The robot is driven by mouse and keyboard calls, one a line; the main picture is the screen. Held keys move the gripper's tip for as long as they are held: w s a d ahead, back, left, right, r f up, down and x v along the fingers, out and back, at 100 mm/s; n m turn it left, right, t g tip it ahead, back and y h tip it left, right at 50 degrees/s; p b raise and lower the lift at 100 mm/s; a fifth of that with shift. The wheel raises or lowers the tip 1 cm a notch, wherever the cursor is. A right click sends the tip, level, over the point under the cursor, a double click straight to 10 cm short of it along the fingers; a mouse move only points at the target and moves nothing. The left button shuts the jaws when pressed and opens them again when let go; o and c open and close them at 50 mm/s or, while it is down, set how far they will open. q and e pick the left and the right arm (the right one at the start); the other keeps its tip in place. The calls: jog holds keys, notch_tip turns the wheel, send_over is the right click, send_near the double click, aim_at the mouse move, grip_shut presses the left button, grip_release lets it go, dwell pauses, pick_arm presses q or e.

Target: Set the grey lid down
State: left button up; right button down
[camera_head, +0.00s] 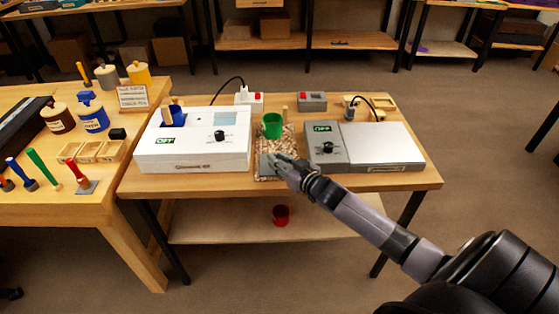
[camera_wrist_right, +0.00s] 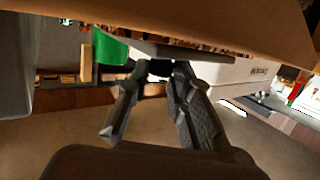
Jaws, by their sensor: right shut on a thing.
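The grey lid (camera_head: 266,167) is a small flat slab at the front end of the speckled mat (camera_head: 288,143) in the head view. My right gripper (camera_head: 279,163) reaches in from the right and is shut on the lid's edge. In the right wrist view, the gripper's fingertips (camera_wrist_right: 157,68) meet at the dark grey lid (camera_wrist_right: 185,50). The lid is very close to the mat; I cannot tell whether it touches. The fingers partly hide the lid in the head view. My left gripper is out of view.
A green cup (camera_head: 272,125) stands on the mat just behind the lid. A white device (camera_head: 192,158) is to the left, and a grey-topped device (camera_head: 375,146) is close on the right. A red cup (camera_head: 281,215) is on the lower shelf.

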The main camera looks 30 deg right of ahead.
jog(key=shift+f, duration=0.15)
jog(key=c, duration=1.4)
grip_release()
jog(key=shift+c, duration=0.2)
jog(key=s+r, duration=0.2)
jog(key=s, duration=0.9)
jog(key=shift+s+d+r, duration=0.25)
jog(key=shift+s+r, duration=0.15)
jog(key=shift+f, duration=0.1)
